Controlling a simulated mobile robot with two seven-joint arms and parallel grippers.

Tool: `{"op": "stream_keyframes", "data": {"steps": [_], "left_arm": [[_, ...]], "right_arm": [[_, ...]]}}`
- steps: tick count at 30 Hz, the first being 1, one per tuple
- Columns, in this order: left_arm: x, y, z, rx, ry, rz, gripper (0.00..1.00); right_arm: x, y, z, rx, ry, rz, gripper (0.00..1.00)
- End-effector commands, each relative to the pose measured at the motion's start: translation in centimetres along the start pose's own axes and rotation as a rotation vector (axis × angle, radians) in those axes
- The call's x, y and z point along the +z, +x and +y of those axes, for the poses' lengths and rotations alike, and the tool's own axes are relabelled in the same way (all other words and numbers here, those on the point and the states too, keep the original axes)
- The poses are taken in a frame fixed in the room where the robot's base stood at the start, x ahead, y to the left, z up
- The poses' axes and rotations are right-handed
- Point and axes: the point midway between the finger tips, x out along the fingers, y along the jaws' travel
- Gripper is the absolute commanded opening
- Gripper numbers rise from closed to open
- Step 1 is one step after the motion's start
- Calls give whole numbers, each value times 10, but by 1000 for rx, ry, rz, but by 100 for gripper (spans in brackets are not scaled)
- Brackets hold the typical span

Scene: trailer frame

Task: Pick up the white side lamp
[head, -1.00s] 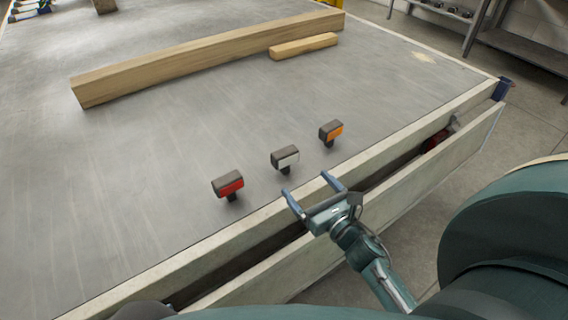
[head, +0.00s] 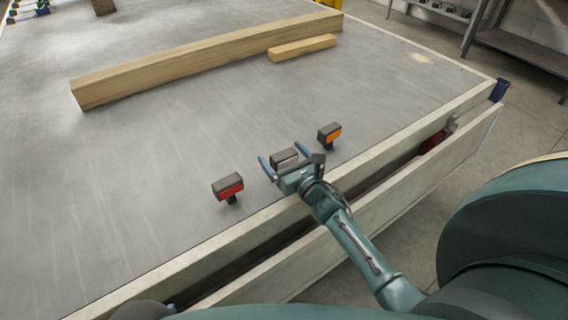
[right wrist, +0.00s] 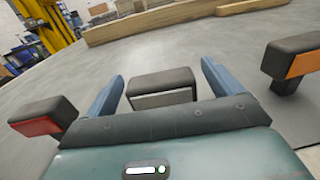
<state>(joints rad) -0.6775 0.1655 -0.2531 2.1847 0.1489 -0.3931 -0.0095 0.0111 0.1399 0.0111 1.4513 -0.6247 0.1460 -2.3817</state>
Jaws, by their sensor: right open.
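The white side lamp (head: 284,157) is a small dark-topped block with a pale face, standing on the grey trailer bed (head: 170,190). It is partly hidden by my right gripper (head: 286,159) in the head view. In the right wrist view the white side lamp (right wrist: 161,88) sits between the two blue fingers of my right gripper (right wrist: 163,82), with gaps at both sides. The right gripper is open and holds nothing. My left gripper is not in view.
A red lamp (head: 228,187) stands to the left of the white one, and an orange lamp (head: 330,136) to the right. A long timber beam (head: 205,58) and a short wood block (head: 302,47) lie farther back. The side board (head: 370,206) runs along the near edge.

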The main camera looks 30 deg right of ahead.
Motion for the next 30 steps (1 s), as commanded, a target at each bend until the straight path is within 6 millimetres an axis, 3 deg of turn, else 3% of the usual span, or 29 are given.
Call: {"op": "stream_keyframes", "data": {"steps": [5,24,30], "left_arm": [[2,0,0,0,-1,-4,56],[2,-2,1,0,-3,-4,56],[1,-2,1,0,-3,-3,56]], "right_arm": [[0,0,0,0,0,0,90],[0,-1,0,0,0,0,38],[1,0,0,0,0,-2,38]]}}
